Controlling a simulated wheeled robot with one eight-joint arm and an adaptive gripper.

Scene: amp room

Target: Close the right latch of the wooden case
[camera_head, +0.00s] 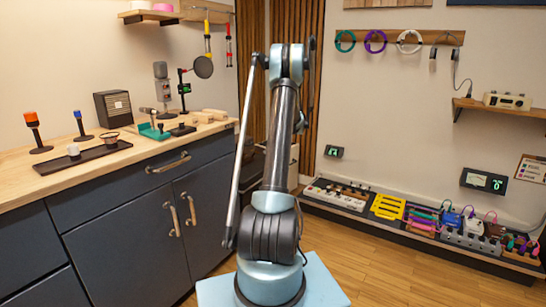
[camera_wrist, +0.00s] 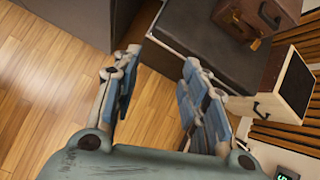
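The wooden case (camera_wrist: 262,14) is a reddish-brown box at the top right of the wrist view, cut off by the upper edge. It rests on a dark grey surface (camera_wrist: 205,38). Small dark fittings show on its near side, but which is the right latch, and how it stands, I cannot tell. My gripper (camera_wrist: 161,58) is open and empty, its blue-grey fingers spread apart. It is apart from the case, which lies beyond and to the right of the fingertips. In the head view I cannot make out the case; my arm blocks the middle.
A pale wooden box-like piece with a dark handle (camera_wrist: 280,88) juts out right of my fingers. Wooden floor (camera_wrist: 50,75) lies open on the left. In the head view, a workbench with cabinets (camera_head: 130,225) stands left and a pedalboard (camera_head: 400,225) lies along the right wall.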

